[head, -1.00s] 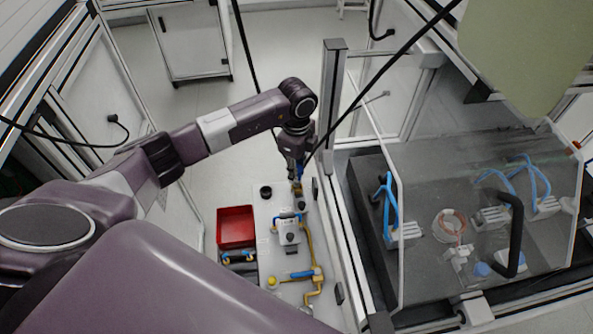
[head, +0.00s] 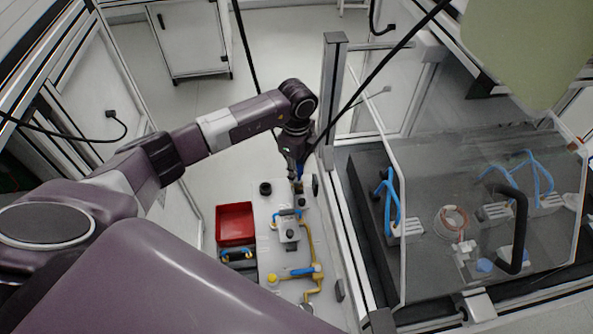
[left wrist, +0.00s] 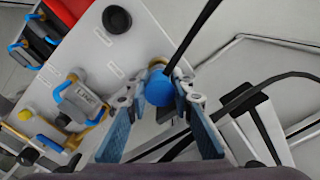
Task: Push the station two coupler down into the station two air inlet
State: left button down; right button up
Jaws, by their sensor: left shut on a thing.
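The station two coupler appears to be the blue round piece (left wrist: 159,88) with a black hose running up from it in the left wrist view. My left gripper (left wrist: 160,98) is shut on it, with one blue-padded finger on each side. In the head view my left gripper (head: 298,184) points down at the far end of the white panel (head: 268,212). The station two air inlet is hidden under the coupler and fingers. I cannot tell whether the coupler is seated in it. My right gripper is not in view.
A black round cap (head: 265,189) stands left of my gripper. A red bin (head: 236,224) and a valve block (head: 290,232) with yellow pipes are nearer. A blue-handled valve (head: 292,272) is closer still. A clear-covered enclosure with a black handle (head: 512,230) is at right.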

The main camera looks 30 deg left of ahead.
pick_arm(q)
jog(key=shift+f+b, duration=0.35)
jog(key=shift+f, duration=0.25)
jog(key=c, duration=1.6)
grip_release()
notch_tip(320, 180, up, 12)
jog(key=shift+r, duration=0.1)
